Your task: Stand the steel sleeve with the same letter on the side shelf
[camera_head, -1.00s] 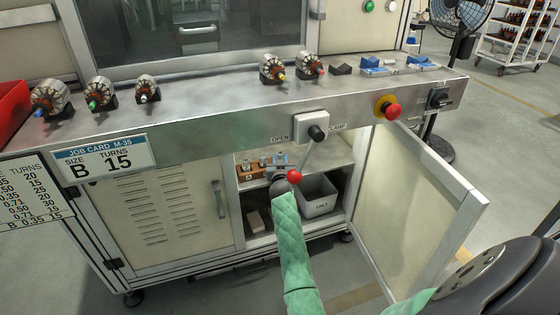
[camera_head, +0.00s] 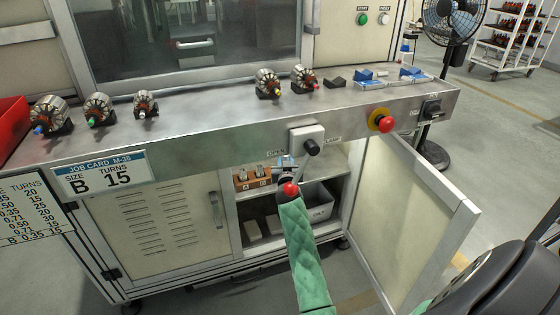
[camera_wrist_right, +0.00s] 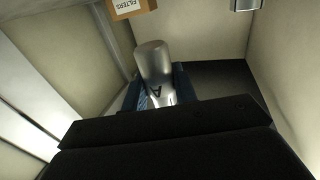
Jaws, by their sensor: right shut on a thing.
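My right gripper (camera_head: 285,163) is inside the open cabinet under the bench, partly hidden by its wrist and the lever. In the right wrist view its blue fingers are shut on a steel sleeve (camera_wrist_right: 153,64). The sleeve is a smooth cylinder marked with a letter that looks like an A. A brown rack (camera_head: 252,183) with letter labels, A and B readable, stands on the cabinet shelf (camera_head: 322,168), left of the gripper. Small metal pieces stand in it. The job card (camera_head: 102,173) reads size B, 15 turns. My left gripper is out of view.
The clamp lever's red knob (camera_head: 291,189) overlaps my wrist in view. The open cabinet door (camera_head: 415,220) stands right of my arm. A grey bin (camera_head: 318,205) sits below the shelf. A FILTERS box (camera_wrist_right: 130,7) is near the sleeve. Several armatures (camera_head: 98,109) line the bench.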

